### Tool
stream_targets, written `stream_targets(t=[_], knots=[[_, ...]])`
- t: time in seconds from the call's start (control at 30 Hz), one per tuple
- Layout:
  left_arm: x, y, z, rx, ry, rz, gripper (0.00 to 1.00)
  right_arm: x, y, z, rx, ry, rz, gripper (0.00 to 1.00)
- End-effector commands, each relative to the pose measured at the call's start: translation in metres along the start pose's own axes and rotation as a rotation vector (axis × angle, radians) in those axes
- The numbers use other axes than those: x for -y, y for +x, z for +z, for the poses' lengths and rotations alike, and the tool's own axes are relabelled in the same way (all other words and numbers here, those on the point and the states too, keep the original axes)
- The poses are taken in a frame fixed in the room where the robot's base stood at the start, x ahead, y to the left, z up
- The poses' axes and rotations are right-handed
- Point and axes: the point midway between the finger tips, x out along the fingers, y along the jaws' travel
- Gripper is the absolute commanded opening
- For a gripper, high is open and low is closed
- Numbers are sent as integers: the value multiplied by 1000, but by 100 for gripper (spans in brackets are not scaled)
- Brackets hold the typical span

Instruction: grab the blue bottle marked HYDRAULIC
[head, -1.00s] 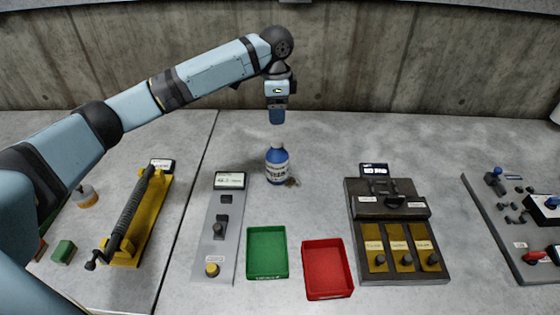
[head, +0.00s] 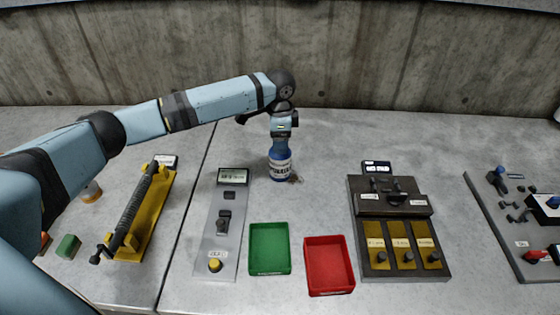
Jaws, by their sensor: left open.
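The blue bottle (head: 280,168) with a white label band stands upright on the grey bench, behind the green tray. The label's writing is too small to read surely. My left gripper (head: 281,146) points straight down at the bottle's top, with its fingers at the neck and cap. It is open, and the cap is hidden by the fingers. I cannot tell whether the fingers touch the bottle. My right gripper does not show.
A green tray (head: 269,249) and a red tray (head: 329,266) lie in front of the bottle. A grey control panel (head: 221,232) is to the left, a dark switch box (head: 390,205) to the right. A small brownish item (head: 295,178) lies beside the bottle. The concrete wall (head: 400,55) stands behind.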

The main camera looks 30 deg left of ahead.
Motion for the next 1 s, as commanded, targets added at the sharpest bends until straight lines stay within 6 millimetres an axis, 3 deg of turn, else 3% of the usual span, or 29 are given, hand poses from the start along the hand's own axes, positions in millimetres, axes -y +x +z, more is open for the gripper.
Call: stream_targets(t=[0.07, 0.33, 0.73, 0.87, 1.0], knots=[[0, 0, 0, 0, 0, 0, 61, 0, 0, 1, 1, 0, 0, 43], [0, 0, 0, 0, 0, 0, 0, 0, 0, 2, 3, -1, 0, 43], [0, -8, -1, -2, 1, -2, 0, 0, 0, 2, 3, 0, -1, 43], [1, -28, -1, -4, 0, -4, 0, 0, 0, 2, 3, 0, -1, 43], [1, -65, -1, -5, 2, -5, 0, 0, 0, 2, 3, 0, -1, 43]])
